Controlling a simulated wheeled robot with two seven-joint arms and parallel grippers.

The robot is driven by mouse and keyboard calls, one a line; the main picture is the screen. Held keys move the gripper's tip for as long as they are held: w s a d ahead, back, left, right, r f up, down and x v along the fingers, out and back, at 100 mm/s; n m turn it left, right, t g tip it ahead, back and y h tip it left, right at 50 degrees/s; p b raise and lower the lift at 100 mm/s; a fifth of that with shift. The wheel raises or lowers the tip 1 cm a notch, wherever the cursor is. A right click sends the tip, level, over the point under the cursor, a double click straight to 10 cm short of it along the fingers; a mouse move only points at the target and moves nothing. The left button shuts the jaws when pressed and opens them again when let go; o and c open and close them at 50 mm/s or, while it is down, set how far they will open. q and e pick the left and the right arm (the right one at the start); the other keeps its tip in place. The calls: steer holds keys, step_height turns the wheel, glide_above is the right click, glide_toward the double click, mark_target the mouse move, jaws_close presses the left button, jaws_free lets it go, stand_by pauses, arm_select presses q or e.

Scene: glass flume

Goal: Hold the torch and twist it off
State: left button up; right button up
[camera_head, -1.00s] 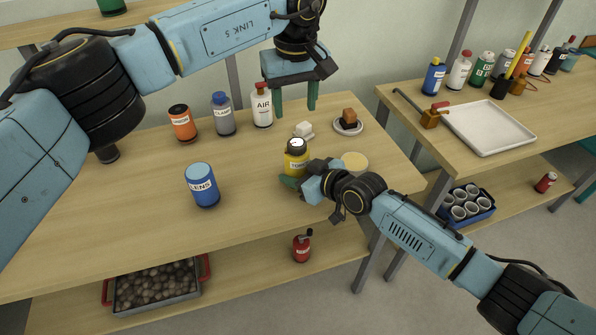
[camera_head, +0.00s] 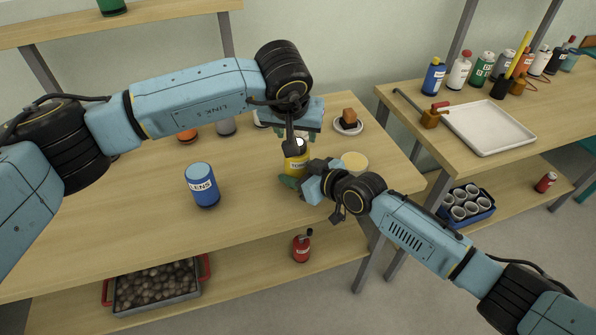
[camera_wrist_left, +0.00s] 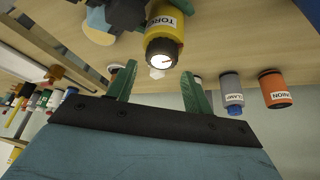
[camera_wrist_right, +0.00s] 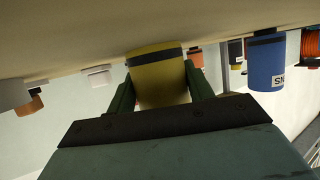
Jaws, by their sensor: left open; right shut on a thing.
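The torch (camera_head: 297,165) is yellow with a dark head and stands upright on the workbench. My right gripper (camera_head: 298,184) is shut on its lower body from the front right. The right wrist view shows the yellow torch (camera_wrist_right: 158,80) between the green fingers. My left gripper (camera_head: 302,130) is open and empty, above and close to the torch. The arm partly hides the torch's head in the head view. In the left wrist view the torch's pale round lens (camera_wrist_left: 163,28) and dark head lie beyond the two spread fingers, not between them.
A blue LENS can (camera_head: 203,186) stands left of the torch on the workbench (camera_head: 130,225). Several bottles behind are partly hidden by my left arm. A plate with a brown block (camera_head: 348,121) and a pale yellow disc (camera_head: 355,162) are to the right.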

mark_target(297, 167)
arm_select(q)
steer(key=shift+f, duration=1.4)
steer(key=shift+c, duration=0.3)
steer(key=c, duration=0.5)
steer(key=n+y, duration=0.1)
steer(key=n, duration=0.1)
steer(key=n+y, duration=0.1)
steer(key=n, duration=0.3)
steer(key=shift+w+d+y, duration=0.1)
steer(key=shift+d+y, duration=0.25)
steer(key=shift+y, duration=0.05)
steer(key=shift+c, duration=0.2)
steer(key=n+g+y, duration=0.1)
steer(key=n, duration=0.3)
steer(key=o, duration=0.6)
